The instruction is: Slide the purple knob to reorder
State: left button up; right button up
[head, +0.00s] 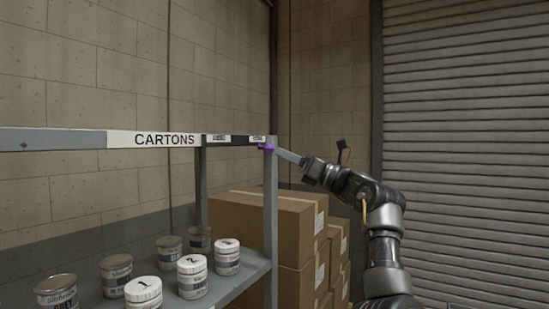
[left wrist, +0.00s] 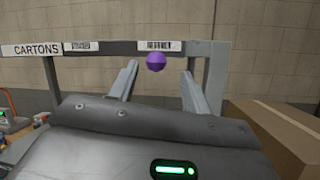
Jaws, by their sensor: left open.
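The purple knob (head: 267,147) sits on the shelf's top rail, below the right one of two small white labels. The lettering on the left label (head: 218,138) and right label (head: 258,138) is too small to read surely. My left gripper (head: 283,154) reaches the rail's right end from the right, its fingers by the knob. In the left wrist view the knob (left wrist: 155,62) shows between the two spread fingers (left wrist: 160,70), with gaps on both sides. The left gripper is open and holds nothing. My right gripper is not in view.
The rail (head: 60,139) carries a CARTONS label (head: 160,139). An upright post (head: 270,210) stands below the knob. Several paint cans stand on the lower shelf (head: 250,272). Stacked cardboard boxes (head: 265,222) stand behind the rack. A roller shutter (head: 465,120) fills the right side.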

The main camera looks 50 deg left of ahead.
pick_arm(q)
jog(key=b+v, duration=0.1)
jog(key=v, duration=0.4)
dwell(0.5)
